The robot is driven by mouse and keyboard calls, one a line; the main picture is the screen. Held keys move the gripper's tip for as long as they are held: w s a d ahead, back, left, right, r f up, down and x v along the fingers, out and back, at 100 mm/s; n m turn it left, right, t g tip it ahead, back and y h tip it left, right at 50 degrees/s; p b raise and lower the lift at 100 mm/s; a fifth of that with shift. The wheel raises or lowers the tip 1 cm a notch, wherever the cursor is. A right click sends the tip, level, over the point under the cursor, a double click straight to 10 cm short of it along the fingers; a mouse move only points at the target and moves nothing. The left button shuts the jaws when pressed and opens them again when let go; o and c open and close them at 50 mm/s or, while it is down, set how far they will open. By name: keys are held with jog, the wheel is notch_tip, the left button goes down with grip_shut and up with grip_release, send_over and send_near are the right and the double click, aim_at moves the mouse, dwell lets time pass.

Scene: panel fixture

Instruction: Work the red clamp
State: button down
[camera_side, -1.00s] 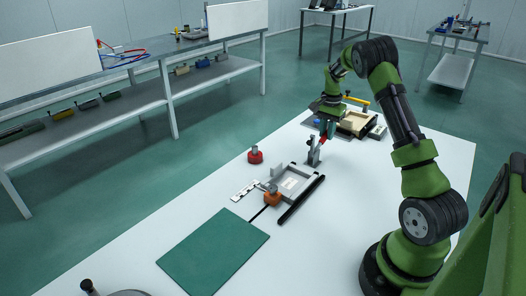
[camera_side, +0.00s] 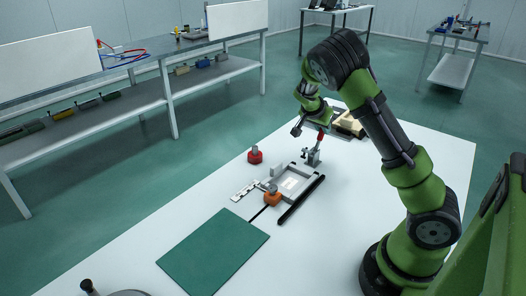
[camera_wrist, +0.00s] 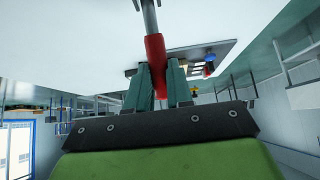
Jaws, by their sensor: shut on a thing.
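The red clamp's grey metal body (camera_side: 313,157) stands at the far end of the pale grey fixture (camera_side: 291,184) in the side view. Its red handle (camera_side: 320,138) points up, and the clamp's short arm reaches left. My gripper (camera_side: 321,129) is above the clamp, tilted. In the wrist view the teal fingers (camera_wrist: 157,80) are shut on the red handle (camera_wrist: 155,55), one on each side. The handle's grey metal stem (camera_wrist: 149,15) runs up out of that view. The handle's end is partly hidden between the fingers.
A red-based knob piece (camera_side: 255,156) stands left of the fixture, and an orange one (camera_side: 272,198) is at its near end. A black bar (camera_side: 301,200) lies along its right side. A green mat (camera_side: 213,251) is nearer. A tray (camera_side: 350,124) sits behind my gripper.

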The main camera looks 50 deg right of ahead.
aim_at(321, 130)
jog(key=a+h, duration=0.2)
jog(key=h, duration=0.1)
jog(key=shift+a+r, duration=0.15)
jog(key=shift+r, duration=0.1)
jog(key=shift+a+h, duration=0.55)
jog(key=shift+h, duration=0.45)
jog(key=c, duration=1)
grip_release()
jog(key=v, duration=1.2)
